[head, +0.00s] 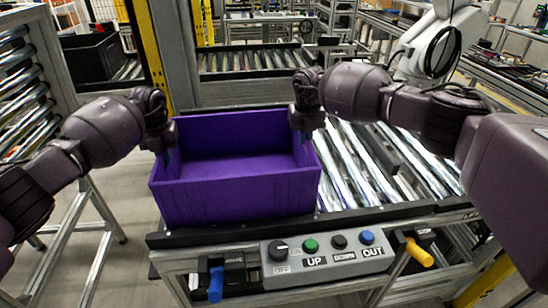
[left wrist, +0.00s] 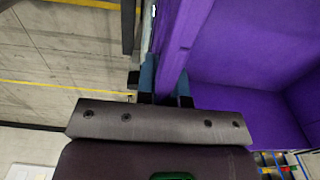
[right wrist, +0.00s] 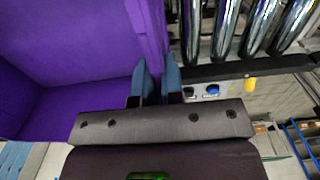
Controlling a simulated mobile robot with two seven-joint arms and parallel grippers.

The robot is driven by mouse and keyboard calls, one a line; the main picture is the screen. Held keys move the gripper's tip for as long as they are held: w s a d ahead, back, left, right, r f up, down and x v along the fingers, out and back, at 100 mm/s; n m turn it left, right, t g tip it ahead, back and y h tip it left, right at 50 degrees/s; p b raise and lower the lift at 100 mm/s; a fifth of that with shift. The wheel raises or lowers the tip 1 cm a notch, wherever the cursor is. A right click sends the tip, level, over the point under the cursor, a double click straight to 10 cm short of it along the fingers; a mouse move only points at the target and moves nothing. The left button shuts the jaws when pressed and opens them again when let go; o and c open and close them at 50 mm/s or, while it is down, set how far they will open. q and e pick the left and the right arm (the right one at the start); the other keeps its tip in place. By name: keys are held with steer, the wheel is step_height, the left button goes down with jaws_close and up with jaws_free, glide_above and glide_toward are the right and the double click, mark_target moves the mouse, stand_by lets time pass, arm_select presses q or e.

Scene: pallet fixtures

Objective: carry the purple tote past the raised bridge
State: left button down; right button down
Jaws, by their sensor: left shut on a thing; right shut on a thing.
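The purple tote (head: 235,190) is an open, empty box at the left end of the roller conveyor in the head view. My left gripper (head: 168,150) is shut on its left wall. The left wrist view shows the fingers (left wrist: 165,85) on either side of that purple wall (left wrist: 182,40). My right gripper (head: 304,130) is shut on its right wall, and the right wrist view shows the fingers (right wrist: 155,82) around the wall (right wrist: 147,35). The tote looks level; I cannot tell whether its underside touches the rollers. I cannot make out a raised bridge for certain.
The roller conveyor (head: 345,175) has bare rollers right of the tote. A control panel (head: 325,247) with buttons is on its front edge, with a blue handle (head: 215,284) and a yellow handle (head: 419,253). A yellow post (head: 150,55) stands behind the tote. Another roller rack (head: 22,90) is at left.

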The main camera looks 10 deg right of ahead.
arm_select(q)
steer(key=shift+f+b, duration=0.45)
steer(key=shift+f, duration=0.15)
arm_select(e)
steer(key=shift+f, duration=0.6)
arm_select(q)
steer(key=c, duration=1.7)
jaws_free()
steer(key=shift+f, duration=0.15)
arm_select(e)
steer(key=c, duration=1.7)
jaws_free()
steer(key=shift+f, duration=0.2)
arm_select(q)
steer(key=o, duration=0.5)
steer(key=shift+c, duration=0.2)
arm_select(e)
steer(key=o, duration=0.5)
steer(key=shift+r, duration=0.15)
steer(key=shift+c, duration=0.2)
arm_select(q)
step_height(320, 180, up, 12)
arm_select(e)
step_height(320, 180, up, 12)
